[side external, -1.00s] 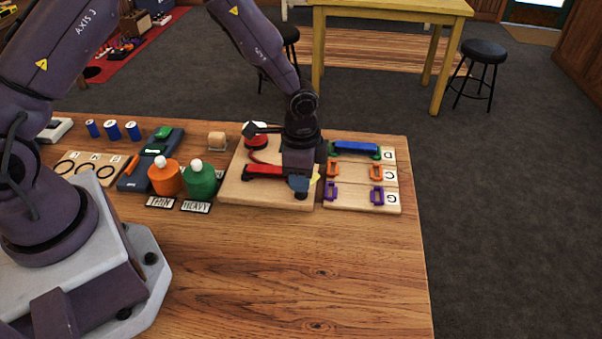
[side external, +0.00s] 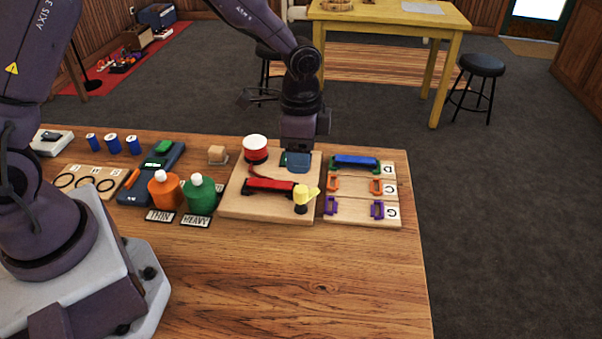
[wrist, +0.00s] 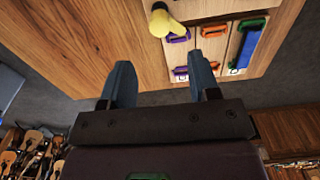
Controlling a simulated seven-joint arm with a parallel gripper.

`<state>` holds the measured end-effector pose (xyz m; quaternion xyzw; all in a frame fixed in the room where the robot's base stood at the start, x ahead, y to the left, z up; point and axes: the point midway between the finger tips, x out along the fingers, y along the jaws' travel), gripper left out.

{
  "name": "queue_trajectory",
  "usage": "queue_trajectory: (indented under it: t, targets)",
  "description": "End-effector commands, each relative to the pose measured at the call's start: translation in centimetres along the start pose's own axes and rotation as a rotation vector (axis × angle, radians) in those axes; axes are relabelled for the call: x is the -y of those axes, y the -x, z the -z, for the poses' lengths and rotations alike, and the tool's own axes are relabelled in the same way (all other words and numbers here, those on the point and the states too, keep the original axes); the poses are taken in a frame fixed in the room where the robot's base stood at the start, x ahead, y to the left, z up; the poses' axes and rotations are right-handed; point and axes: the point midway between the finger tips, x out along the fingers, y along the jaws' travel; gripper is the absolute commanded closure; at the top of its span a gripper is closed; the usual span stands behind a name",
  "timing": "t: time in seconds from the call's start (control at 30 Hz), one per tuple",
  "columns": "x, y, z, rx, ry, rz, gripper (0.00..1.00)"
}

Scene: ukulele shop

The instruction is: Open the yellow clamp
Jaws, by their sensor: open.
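The yellow clamp (side external: 304,196) stands at the front right of a wooden board (side external: 240,206), beside a red bar (side external: 270,186) lying on that board. In the wrist view the yellow clamp (wrist: 162,20) shows at the top, beyond my fingertips. My gripper (side external: 297,168) is over the back right part of the board, behind the clamp and apart from it. In the wrist view its two blue fingers (wrist: 160,82) are spread with nothing between them. I cannot tell exactly how the clamp's jaw sits.
A red and white round container (side external: 255,149) stands at the board's back left. A rack (side external: 360,212) with blue, orange and purple pieces lies to the right. Orange (side external: 164,188) and green (side external: 200,195) bottles stand left. The table front (side external: 290,280) is clear.

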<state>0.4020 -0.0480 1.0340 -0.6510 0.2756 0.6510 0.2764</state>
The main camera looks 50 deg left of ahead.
Motion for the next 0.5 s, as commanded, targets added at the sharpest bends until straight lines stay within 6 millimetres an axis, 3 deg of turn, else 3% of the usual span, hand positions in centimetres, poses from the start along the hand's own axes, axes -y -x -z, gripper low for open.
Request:
queue_trajectory:
  t: [0.2,0.5]
  targets:
    - [0.0,3.0,0.1,-0.002,0.0,0.001,0.44]
    - [0.0,3.6,0.0,-0.001,0.0,-0.001,0.44]
